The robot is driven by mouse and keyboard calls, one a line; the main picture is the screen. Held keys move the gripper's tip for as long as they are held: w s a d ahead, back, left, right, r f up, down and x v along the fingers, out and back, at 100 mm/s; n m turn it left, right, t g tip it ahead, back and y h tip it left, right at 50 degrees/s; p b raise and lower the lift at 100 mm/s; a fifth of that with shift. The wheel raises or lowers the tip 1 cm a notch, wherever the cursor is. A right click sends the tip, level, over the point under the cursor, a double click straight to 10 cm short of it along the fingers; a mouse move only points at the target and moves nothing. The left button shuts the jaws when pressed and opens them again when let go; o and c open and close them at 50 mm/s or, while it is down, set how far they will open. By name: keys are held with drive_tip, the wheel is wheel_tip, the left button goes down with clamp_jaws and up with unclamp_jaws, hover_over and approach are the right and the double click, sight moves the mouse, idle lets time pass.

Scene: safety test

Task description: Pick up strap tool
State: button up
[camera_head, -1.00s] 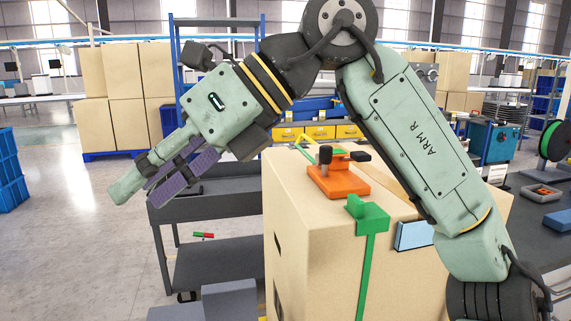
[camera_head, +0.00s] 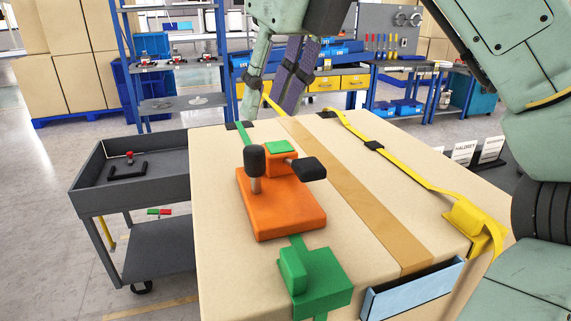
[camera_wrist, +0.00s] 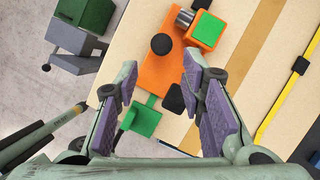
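The strap tool (camera_head: 280,210) is an orange base with an upright black knob, a black lever and a green-topped orange block. It rests on top of a large cardboard box (camera_head: 225,270), on a green strap. In the wrist view the tool (camera_wrist: 152,75) shows ahead of and between my fingers. My gripper (camera_head: 268,92) is open and empty, pointing down by the far side of the box top, beyond the tool. Its two purple-padded fingers also show spread in the wrist view (camera_wrist: 162,78). Nothing touches the tool except the box and strap.
A green corner guard (camera_head: 320,285) sits at the box's near edge, with a light blue piece (camera_head: 412,288) beside it. A yellow strap (camera_head: 400,165) runs along the right to a yellow guard (camera_head: 465,222). A grey cart (camera_head: 140,170) stands left of the box.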

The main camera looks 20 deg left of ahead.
sight(256, 149)
drive_tip(key=x, duration=0.4)
drive_tip(key=shift+a+f, duration=0.15)
drive_tip(key=shift+f, duration=0.1)
drive_tip(key=shift+p+x, duration=0.85)
drive_tip(key=shift+x, duration=2.15)
drive_tip(key=shift+w, duration=0.2)
drive_tip(key=shift+c, duration=0.2)
clamp_jaws()
